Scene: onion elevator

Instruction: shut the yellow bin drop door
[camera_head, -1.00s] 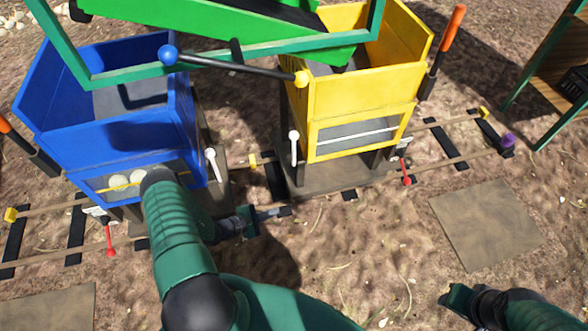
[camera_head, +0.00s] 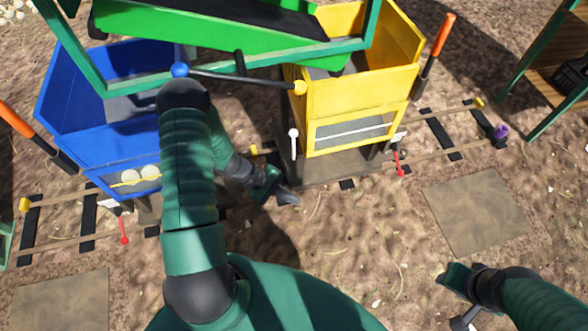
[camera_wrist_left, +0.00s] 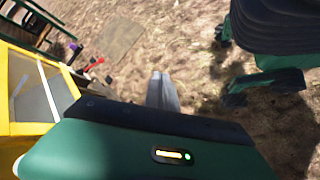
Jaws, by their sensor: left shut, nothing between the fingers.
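The yellow bin (camera_head: 362,90) stands right of centre in the head view, with a framed front panel (camera_head: 355,133) low on its near side. A white-knobbed lever (camera_head: 293,143) stands at the bin's left front corner. My left gripper (camera_head: 286,197) is shut and empty, low in front of the bin and a little left of it, apart from the lever. In the left wrist view the shut fingers (camera_wrist_left: 162,92) point over bare ground, with the yellow bin (camera_wrist_left: 30,90) at the left. My right gripper (camera_head: 452,285) is at the lower right, far from the bin; its fingers are unclear.
A blue bin (camera_head: 110,140) stands at left, partly behind my left arm. A green chute (camera_head: 215,45) and a bar with blue and yellow ends (camera_head: 240,77) hang above. Rails (camera_head: 440,138) with red levers (camera_head: 398,165) run below the bins. Ground in front is clear.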

